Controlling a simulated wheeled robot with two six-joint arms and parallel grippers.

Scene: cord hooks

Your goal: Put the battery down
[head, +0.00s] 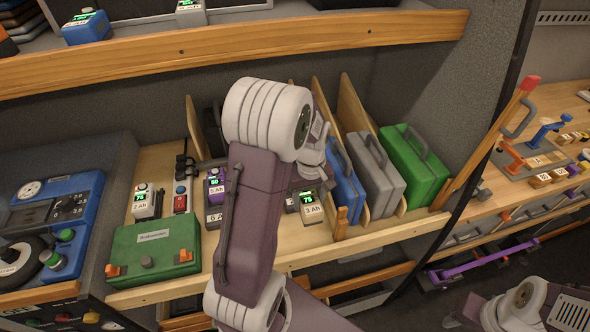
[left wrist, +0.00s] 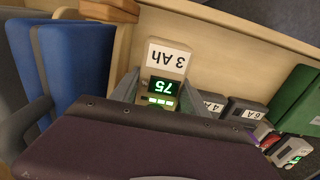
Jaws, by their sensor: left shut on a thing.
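The battery (head: 312,211) has a "3 Ah" label and a green display reading 75. It also shows in the left wrist view (left wrist: 167,58), upside down in the picture. My left gripper (left wrist: 160,95) is shut on this battery, with a finger on each side of it. In the head view my left arm hides much of the gripper. The battery is over the wooden shelf (head: 330,237), near its front edge; I cannot tell whether its underside touches the shelf. My right gripper is out of view; only part of my right arm shows at the lower right.
Wooden dividers with blue (head: 346,180), grey (head: 376,175) and green (head: 413,168) cases stand right of the battery. Other batteries, labelled 4A (left wrist: 211,102) and 6A (left wrist: 246,111), sit beside it. A green box (head: 155,250) lies at the shelf's left.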

